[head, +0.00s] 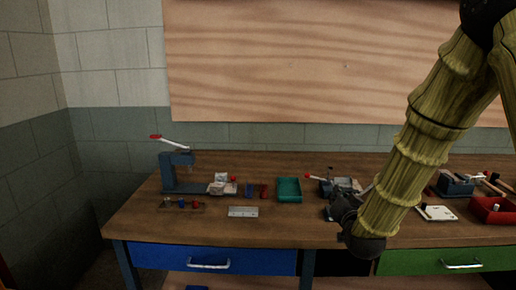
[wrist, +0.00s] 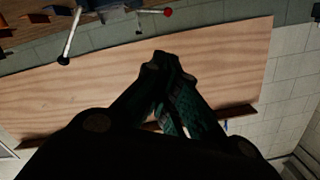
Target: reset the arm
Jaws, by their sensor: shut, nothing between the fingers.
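My arm (head: 410,150) comes down from the upper right of the head view, and its dark lower end overlaps the right half of the workbench (head: 290,233). My gripper (wrist: 167,62) shows in the wrist view with its dark fingers together and nothing between them. The wooden wall panel (wrist: 90,105) lies behind the fingers there, with no contact visible. In the head view the gripper is hard to make out against the dark arm end and the tools.
A blue lever press (head: 176,172) stands at the bench's left. A teal tray (head: 289,189) sits mid-bench, and a metal plate (head: 243,211) lies nearer the front. A red bin (head: 493,210) and a blue vise (head: 455,184) are at the right.

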